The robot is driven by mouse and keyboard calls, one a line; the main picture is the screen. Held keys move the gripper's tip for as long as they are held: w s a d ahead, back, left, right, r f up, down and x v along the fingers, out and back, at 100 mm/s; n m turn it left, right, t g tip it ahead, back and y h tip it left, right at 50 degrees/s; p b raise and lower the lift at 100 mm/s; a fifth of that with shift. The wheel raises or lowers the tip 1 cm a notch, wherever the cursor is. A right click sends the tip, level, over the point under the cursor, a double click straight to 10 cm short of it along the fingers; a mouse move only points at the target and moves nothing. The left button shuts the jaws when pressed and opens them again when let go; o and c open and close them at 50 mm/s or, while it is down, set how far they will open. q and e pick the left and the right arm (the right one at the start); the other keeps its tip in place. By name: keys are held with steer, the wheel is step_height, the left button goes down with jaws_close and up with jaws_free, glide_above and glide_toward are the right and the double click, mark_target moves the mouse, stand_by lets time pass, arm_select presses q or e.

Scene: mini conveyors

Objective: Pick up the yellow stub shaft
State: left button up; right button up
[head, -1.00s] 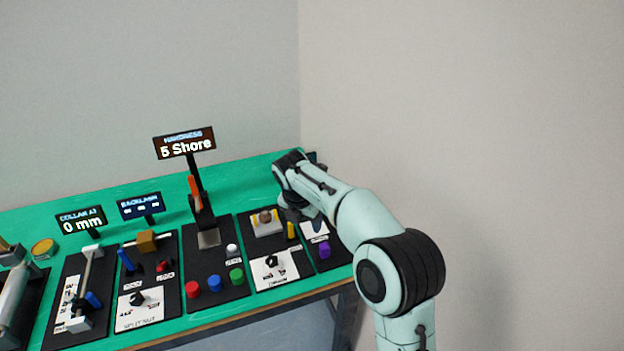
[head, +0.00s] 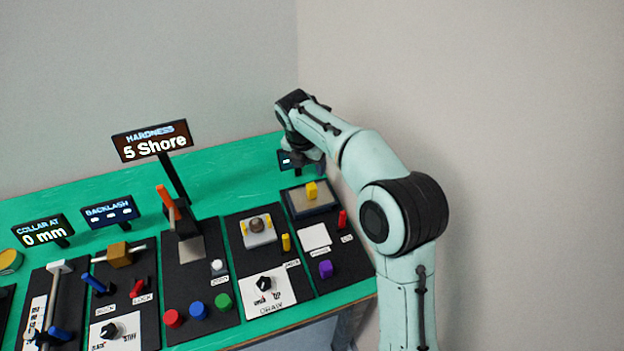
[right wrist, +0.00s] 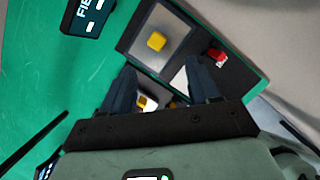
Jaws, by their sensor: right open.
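The yellow stub shaft (head: 311,190) is a short yellow piece on a grey square plate at the far right of the bench. It also shows in the right wrist view (right wrist: 156,41), ahead of the fingertips and near the plate's middle. My right gripper (right wrist: 161,80) is open with nothing held. In the head view the right gripper (head: 318,166) is small and partly hidden by its own arm, just behind and above the stub shaft. My left gripper is not in view.
A small dark display (right wrist: 88,14) stands beside the plate. A red lever (head: 342,219), a purple knob (head: 326,269) and a yellow peg (head: 286,242) stand nearby. The hardness sign (head: 151,141) rises on a post farther left. Green bench (right wrist: 50,60) beside the plate is bare.

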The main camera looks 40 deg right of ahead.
glide_above(311, 186)
steer(key=s, duration=0.1)
steer(key=f, duration=0.5)
steer(key=f+b, duration=0.1)
steer(key=f, duration=0.1)
steer(key=shift+s+a+f, duration=0.15)
steer(key=shift+s+a, duration=0.05)
steer(key=shift+a, duration=0.15)
steer(key=x, duration=0.5)
steer(key=shift+w+f, duration=0.35)
steer(key=shift+w, duration=0.1)
steer(key=shift+a, duration=0.1)
jaws_close()
